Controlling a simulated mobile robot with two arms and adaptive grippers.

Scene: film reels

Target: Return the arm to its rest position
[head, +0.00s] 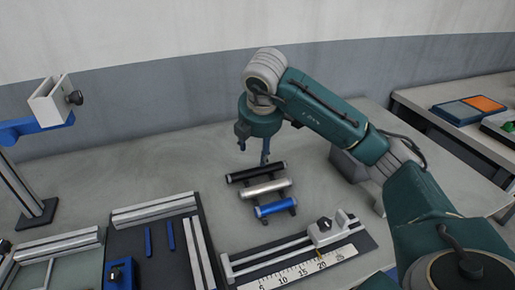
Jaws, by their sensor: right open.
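My right arm comes in from the right, dark teal with grey joints, and bends down at the wrist. My right gripper (253,152) points down over the grey table (340,225), with its two fingers apart and nothing between them. It is behind and above a black cylinder (256,172). A silver cylinder (264,189) and a shorter blue cylinder (275,207) lie in front of the black one, roughly parallel. I cannot tell the exact height of the fingertips above the table. My left gripper is not in view.
A measuring fixture with a ruler (300,272) lies in front. A dark tray (130,250) with blue strips is at front left. A stand with a white block (52,101) rises at far left. A side table (450,128) bears a blue-orange tray (468,109).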

